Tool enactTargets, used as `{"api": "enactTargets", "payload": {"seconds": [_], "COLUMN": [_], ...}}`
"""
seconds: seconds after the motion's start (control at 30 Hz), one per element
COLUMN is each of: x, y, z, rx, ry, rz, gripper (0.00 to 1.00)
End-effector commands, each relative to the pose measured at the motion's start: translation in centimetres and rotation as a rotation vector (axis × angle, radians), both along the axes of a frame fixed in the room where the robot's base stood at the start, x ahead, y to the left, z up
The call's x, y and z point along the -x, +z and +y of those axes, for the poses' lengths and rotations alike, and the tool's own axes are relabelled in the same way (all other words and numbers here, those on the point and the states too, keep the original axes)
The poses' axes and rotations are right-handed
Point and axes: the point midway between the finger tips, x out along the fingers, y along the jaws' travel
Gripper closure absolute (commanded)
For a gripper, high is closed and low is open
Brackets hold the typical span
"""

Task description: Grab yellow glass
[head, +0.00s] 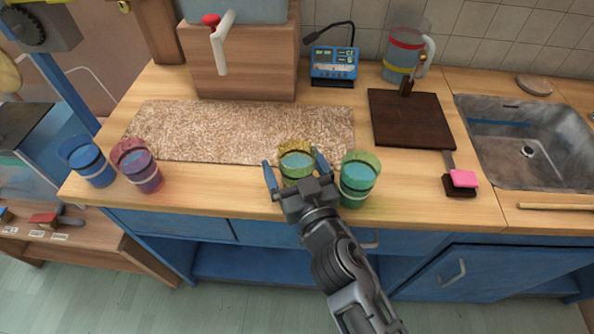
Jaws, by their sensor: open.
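The yellow glass (297,158) stands upright near the front edge of the wooden counter, and its lower part is hidden by my gripper. My gripper (295,175) is open, with one blue-tipped finger on each side of the yellow glass in the picture. I cannot tell whether either finger touches it. A green glass (359,180) stands close to the right of my gripper's right finger.
A blue glass (88,162) and a purple glass (138,166) stand at the counter's left. A speckled mat (230,132) lies behind. A dark board (411,122), a pink sponge (462,178) and a sink (520,140) are to the right.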

Motion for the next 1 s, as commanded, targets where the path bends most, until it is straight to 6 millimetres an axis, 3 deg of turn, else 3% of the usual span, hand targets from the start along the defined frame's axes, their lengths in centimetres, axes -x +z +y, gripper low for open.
{"api": "enactTargets", "payload": {"seconds": [0.07,0.8,1.0], "x": [0.02,0.06,0.04], "y": [-0.01,0.01,0.12], "z": [-0.01,-0.01,0.01], "rx": [0.0,0.0,-0.001], "ry": [0.0,0.0,0.001], "rz": [0.0,0.0,-0.002], "gripper": [0.05,0.76,0.77]}}
